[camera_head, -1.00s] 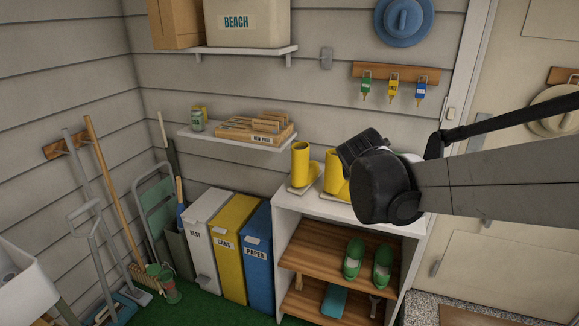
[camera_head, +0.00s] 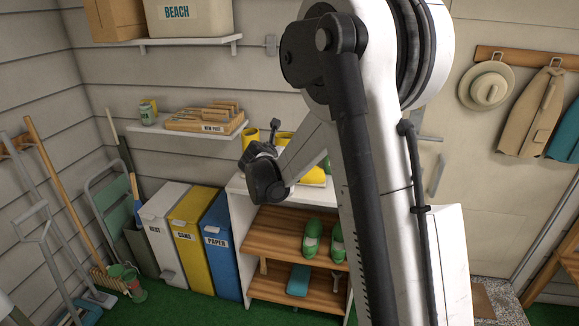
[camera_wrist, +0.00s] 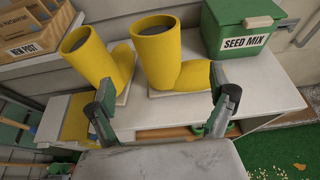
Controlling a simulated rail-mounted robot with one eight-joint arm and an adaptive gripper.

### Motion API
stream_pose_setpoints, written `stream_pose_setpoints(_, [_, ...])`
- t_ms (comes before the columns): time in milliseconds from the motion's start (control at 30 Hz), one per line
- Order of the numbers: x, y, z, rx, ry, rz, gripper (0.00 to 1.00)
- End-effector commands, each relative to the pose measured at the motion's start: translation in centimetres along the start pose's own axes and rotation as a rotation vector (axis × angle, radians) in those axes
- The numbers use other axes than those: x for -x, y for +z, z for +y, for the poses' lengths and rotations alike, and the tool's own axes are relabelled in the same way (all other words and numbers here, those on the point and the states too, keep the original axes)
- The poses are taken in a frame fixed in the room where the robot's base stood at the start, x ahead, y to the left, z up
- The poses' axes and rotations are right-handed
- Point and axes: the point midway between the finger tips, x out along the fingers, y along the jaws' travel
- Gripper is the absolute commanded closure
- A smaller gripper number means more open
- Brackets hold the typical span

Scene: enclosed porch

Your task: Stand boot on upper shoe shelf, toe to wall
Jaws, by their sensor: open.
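Two yellow boots stand upright on the white top of the shoe unit. In the wrist view, the left boot (camera_wrist: 98,62) and right boot (camera_wrist: 162,55) have open shafts, and the right boot's toe points right. In the head view my arm mostly hides them; the left boot's shaft (camera_head: 252,136) shows. Below the top are the upper wooden shelf (camera_head: 262,240), holding a pair of green shoes (camera_head: 312,238), and a lower wooden shelf (camera_head: 268,288) with a blue item (camera_head: 299,280). My gripper (camera_wrist: 162,88) is open and empty, in front of the boots and apart from them.
A green seed mix box (camera_wrist: 243,32) stands right of the boots on the top. Blue (camera_head: 218,248), yellow and white bins stand left of the unit. A small wall shelf (camera_head: 185,132) holds a wooden post tray. Tools lean at far left.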

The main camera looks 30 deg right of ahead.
Motion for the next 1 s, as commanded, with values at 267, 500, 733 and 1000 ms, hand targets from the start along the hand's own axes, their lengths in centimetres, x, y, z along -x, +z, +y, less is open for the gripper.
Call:
stream_pose_setpoints(267, [-4.9, 0.0, 0.0, -0.004, -0.001, 0.001, 0.11])
stream_pose_setpoints(500, [-7.1, 0.1, 0.0, -0.003, -0.001, 0.001, 0.11])
stream_pose_setpoints(733, [-9.0, 0.2, 0.2, -0.004, -0.001, 0.001, 0.11])
stream_pose_setpoints(1000, [-12.1, 0.3, 0.3, -0.004, 0.0, 0.001, 0.11])
